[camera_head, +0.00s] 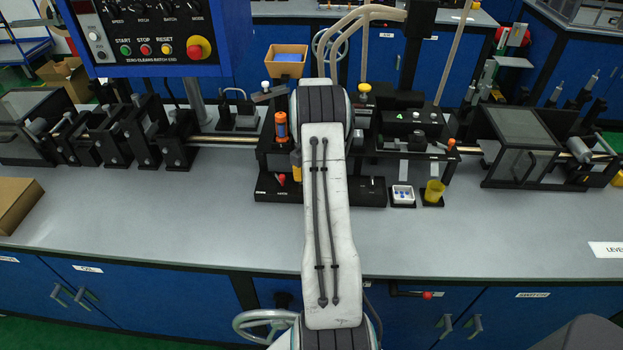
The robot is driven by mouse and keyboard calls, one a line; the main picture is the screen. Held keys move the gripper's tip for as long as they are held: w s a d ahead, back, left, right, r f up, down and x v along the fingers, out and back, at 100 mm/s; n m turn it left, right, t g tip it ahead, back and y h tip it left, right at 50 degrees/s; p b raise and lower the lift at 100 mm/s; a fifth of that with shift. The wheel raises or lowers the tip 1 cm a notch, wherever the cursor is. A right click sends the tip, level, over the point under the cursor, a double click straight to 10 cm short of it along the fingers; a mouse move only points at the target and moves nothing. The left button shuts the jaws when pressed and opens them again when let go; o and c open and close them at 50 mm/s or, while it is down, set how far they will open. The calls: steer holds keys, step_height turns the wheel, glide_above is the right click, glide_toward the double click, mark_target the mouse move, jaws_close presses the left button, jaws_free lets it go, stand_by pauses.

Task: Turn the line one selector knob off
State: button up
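I cannot tell which knob is the line one selector, as no such label is readable. The blue control panel (150,70) at the upper left has several dark knobs, labelled SPEED, PITCH, BATCH and MODE, cut by the top edge. The MODE knob (196,5) is at their right end. Below are a green START button (126,50), a red STOP button, a yellow RESET button and a large red button (198,47) on yellow. A small red knob (281,180) sits on the black fixture beside my arm. My gripper is not visible; my arm rises through the middle.
Black machine blocks line a rail at the left. A clear-guarded unit (520,145) stands at the right.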

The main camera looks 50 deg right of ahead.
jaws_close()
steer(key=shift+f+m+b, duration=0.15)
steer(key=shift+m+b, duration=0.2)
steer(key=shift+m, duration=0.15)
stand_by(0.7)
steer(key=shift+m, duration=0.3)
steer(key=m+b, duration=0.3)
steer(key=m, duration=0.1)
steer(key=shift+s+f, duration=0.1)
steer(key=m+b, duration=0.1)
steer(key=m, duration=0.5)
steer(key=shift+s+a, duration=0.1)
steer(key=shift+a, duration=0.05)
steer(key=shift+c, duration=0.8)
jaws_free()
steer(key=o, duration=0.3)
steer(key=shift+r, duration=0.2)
